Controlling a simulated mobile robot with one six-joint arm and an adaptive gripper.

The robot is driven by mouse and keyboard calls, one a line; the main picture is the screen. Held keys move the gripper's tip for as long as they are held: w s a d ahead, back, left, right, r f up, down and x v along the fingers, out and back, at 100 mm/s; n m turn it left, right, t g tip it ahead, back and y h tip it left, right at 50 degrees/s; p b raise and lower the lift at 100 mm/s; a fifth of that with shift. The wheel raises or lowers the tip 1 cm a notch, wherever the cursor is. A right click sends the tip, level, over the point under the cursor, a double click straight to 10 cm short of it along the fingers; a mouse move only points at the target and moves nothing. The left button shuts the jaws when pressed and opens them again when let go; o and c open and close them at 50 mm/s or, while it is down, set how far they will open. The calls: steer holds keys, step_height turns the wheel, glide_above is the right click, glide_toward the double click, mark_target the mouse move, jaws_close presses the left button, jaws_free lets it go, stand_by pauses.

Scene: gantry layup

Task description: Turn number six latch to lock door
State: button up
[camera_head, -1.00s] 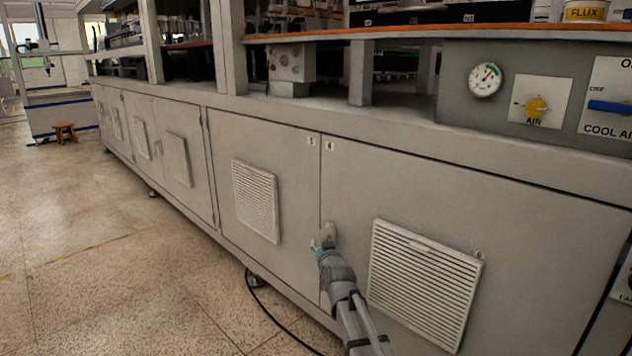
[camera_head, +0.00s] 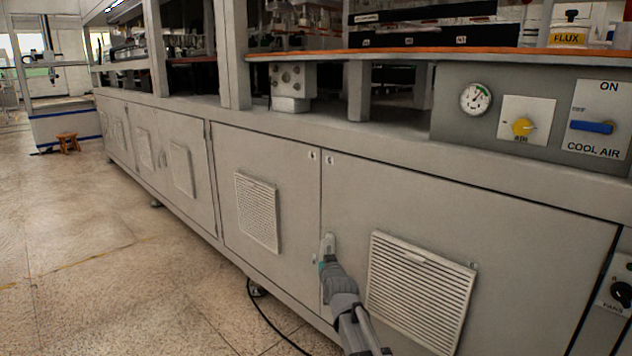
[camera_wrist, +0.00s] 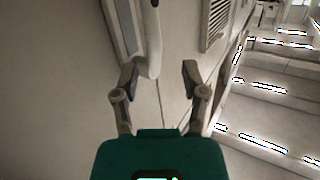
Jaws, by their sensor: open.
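The door marked 6 (camera_head: 480,230) is the right cabinet door, closed flush beside the door marked 5 (camera_head: 230,165). The number six latch (camera_head: 328,243) is a light grey lever near the seam between the two doors. My gripper (camera_head: 325,265) is at the latch, low on the seam. In the wrist view my gripper (camera_wrist: 159,78) is open, with the lever's end between the fingers, closer to the left finger. I cannot tell whether they touch.
A louvred vent (camera_head: 420,290) lies to the right of my arm and another vent (camera_head: 257,212) to the left. A control panel (camera_head: 530,120) with gauge and knobs sits above right. A black cable (camera_head: 270,320) lies on the floor. Open floor (camera_head: 100,270) is at the left.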

steer(key=s+d+m+g+h+p, duration=0.1)
steer(key=s+d+g+p, duration=0.4)
steer(key=s, duration=0.5)
steer(key=s+d+g+h+p, duration=0.1)
steer(key=s+d+g+p, duration=0.45)
steer(key=s, duration=0.45)
steer(key=s+d+m+g+h+p, duration=0.1)
steer(key=s+d+g+p, duration=0.4)
steer(key=s, duration=0.6)
step_height(320, 180, up, 37)
steer(key=p, duration=3.7)
steer(key=shift+w+a+r+p, duration=0.2)
steer(key=shift+w+a+p, duration=0.1)
steer(key=shift+a, duration=0.05)
steer(key=shift+g, duration=0.25)
